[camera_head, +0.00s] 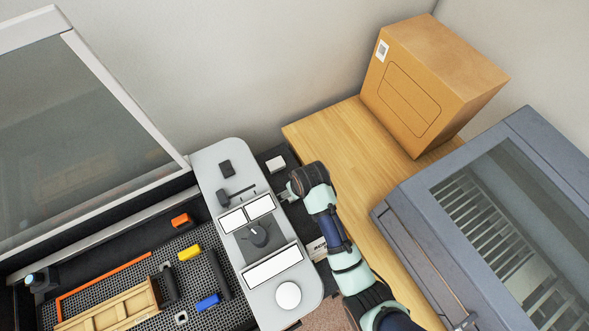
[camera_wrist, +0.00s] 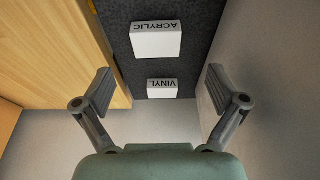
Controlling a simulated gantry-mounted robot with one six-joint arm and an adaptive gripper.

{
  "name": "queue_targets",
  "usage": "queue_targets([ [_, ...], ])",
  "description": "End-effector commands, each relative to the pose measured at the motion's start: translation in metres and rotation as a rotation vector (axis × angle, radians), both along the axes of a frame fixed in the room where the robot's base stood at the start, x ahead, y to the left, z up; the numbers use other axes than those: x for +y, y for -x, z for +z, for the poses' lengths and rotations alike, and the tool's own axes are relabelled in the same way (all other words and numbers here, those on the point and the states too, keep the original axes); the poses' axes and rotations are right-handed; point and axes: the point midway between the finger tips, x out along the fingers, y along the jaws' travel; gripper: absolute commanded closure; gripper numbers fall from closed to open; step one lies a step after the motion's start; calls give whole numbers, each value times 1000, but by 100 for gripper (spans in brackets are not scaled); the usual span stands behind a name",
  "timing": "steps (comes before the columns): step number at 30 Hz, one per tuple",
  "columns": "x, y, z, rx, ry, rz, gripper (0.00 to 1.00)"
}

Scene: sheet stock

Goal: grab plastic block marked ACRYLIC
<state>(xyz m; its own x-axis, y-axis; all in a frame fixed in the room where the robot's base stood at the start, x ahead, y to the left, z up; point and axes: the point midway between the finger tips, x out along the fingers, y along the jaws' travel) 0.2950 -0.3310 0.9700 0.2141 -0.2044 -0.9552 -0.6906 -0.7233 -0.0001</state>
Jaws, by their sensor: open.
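The white block marked ACRYLIC (camera_wrist: 156,44) lies on a dark strip (camera_wrist: 120,14) in the wrist view, its lettering upside down. A second white block marked VINYL (camera_wrist: 162,92) lies on the same strip, nearer the wall. My gripper (camera_wrist: 159,74) is open and empty, its two fingers apart on either side of the strip in the picture. Both blocks show between the fingers and apart from them. In the head view my gripper (camera_head: 288,191) is over the strip, beside the grey control panel. A lettered white block (camera_head: 317,249) is partly covered by my arm there; I cannot read its label fully.
Another white block (camera_head: 276,163) sits near the wall. A wooden table (camera_head: 327,136) with a cardboard box (camera_head: 425,82) is to the right of the strip. A grey machine (camera_head: 408,235) stands at the right. The control panel (camera_head: 221,165) borders the strip on the left.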

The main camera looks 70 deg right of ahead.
Motion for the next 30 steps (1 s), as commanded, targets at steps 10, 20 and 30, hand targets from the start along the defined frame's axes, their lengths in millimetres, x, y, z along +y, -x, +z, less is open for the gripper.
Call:
queue_targets([
  [10, -9, -3, -40, 2, -2, 0, 4],
  [20, -13, -7, -60, 1, 0, 1, 4],
  [30, -13, -7, -60, 1, -1, 0, 51],
])
